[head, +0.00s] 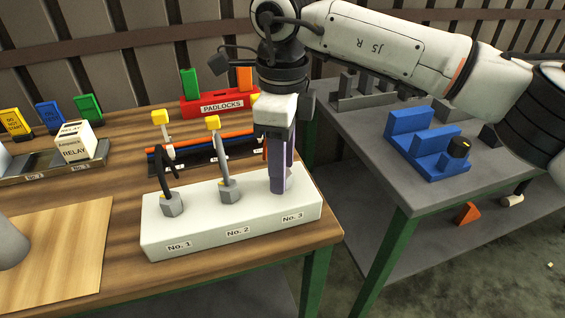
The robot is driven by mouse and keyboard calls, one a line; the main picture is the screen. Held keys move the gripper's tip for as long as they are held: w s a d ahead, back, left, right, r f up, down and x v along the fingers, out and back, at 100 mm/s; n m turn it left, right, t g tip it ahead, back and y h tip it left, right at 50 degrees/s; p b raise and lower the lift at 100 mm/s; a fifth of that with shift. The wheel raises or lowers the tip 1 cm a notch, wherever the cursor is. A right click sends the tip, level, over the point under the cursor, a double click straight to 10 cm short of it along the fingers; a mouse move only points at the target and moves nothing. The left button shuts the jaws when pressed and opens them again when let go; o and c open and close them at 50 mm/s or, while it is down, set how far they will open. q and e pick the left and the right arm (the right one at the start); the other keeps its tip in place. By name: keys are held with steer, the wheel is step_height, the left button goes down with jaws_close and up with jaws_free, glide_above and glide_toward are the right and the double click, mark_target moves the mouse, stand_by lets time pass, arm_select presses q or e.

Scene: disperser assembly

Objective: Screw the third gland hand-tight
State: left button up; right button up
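A white block (211,236) near the front right of the wooden table bears labels No. 1, No. 2 and No. 3. My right gripper (281,188) points straight down at the No. 3 position. Its fingers reach almost to the block's top and hide most of the third gland (289,183), of which only a sliver of grey shows. Whether the fingers press on it cannot be seen. My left gripper is not in view.
Behind the block is a dark rack (196,157) with coloured cables and yellow tags. A red padlock holder (220,106) stands farther back. Relay boxes (75,142) and a bare wooden board (62,246) are at left. A grey side table (385,180) with a blue stand (425,145) is at right.

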step_height(320, 180, up, 10)
steer(key=shift+r, duration=0.15)
stand_by(0.5)
steer(key=shift+s, duration=0.1)
